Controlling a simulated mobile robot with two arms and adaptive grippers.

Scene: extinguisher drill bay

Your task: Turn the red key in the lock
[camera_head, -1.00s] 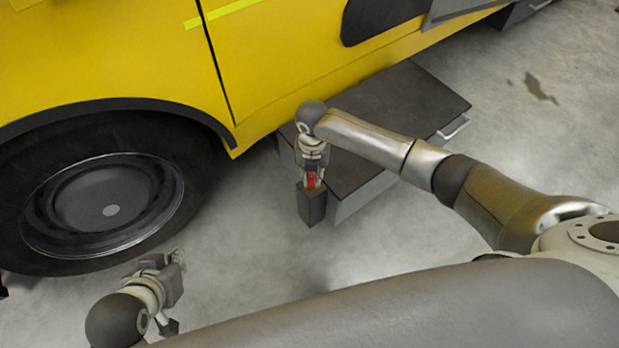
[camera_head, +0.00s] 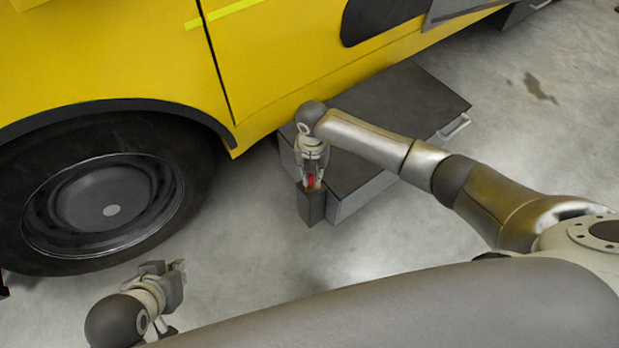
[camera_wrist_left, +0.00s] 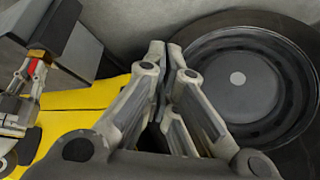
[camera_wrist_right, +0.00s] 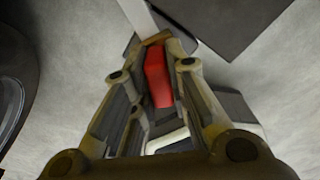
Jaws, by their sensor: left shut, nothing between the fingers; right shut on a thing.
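The red key (camera_head: 311,181) stands upright in the lock, a dark grey box (camera_head: 312,207) with a brass-coloured top. My right gripper (camera_head: 312,186) is shut on the red key from above, a finger on each side. In the right wrist view the red key (camera_wrist_right: 158,76) shows between the fingers, above the brass top (camera_wrist_right: 157,38); how deep it sits is hidden. The left wrist view shows the key (camera_wrist_left: 33,68) and the lock box (camera_wrist_left: 54,22) at upper left. My left gripper (camera_head: 182,269) is shut and empty, apart from the lock, near the wheel.
A large dark box (camera_head: 400,110) with a handle stands right behind the lock, beside the yellow vehicle (camera_head: 290,50). The vehicle's wheel (camera_head: 110,200) is at left. Concrete floor (camera_head: 400,230) is clear in front of the lock.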

